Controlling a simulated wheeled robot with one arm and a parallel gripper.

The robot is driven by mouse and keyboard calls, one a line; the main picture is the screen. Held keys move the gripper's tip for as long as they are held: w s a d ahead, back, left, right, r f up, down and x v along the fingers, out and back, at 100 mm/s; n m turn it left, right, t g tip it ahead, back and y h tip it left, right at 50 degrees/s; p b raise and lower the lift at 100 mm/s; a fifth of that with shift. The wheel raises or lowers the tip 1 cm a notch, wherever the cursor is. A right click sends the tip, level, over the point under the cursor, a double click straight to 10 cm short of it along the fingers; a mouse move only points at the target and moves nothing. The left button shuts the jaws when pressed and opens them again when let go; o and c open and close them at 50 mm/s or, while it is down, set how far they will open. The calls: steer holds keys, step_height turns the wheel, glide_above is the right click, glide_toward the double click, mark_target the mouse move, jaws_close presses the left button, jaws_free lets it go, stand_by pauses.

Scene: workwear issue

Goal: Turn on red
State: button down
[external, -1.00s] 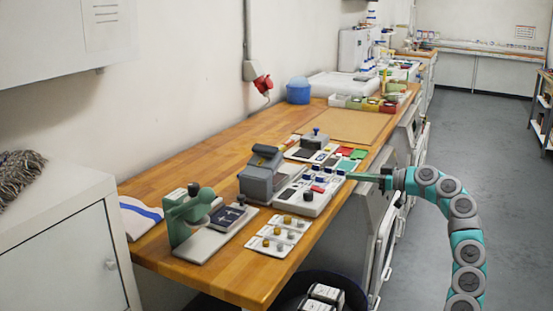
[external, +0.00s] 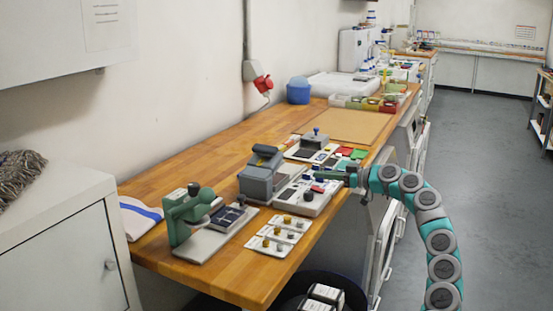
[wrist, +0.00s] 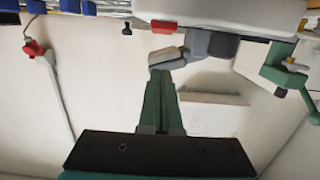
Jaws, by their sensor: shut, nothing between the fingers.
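I cannot tell whether the fingertips touch the box.
A grey press-like device (external: 262,174) stands directly left of the box. A green stand (external: 186,218) and a card with several knobs (external: 277,236) are nearer. Red and green pads (external: 351,153) lie behind. The brown board (external: 340,126) farther back is clear.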

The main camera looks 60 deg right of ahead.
mark_target(322, 190)
steer(key=shift+d+f, duration=0.1)
steer(key=shift+f, duration=1.65)
steer(key=shift+w+f+g, duration=0.15)
steer(key=shift+f+g, duration=0.1)
steer(key=shift+g, duration=0.25)
steer(key=shift+r, duration=0.55)
steer(key=r, duration=0.1)
steer(key=r+p, duration=0.2)
steer(key=shift+w, duration=0.25)
steer(key=s+r+b, duration=0.1)
steer(key=s+r, duration=0.2)
steer(key=s, duration=0.6)
steer(key=shift+s+r, duration=0.2)
steer(key=shift+r, duration=0.1)
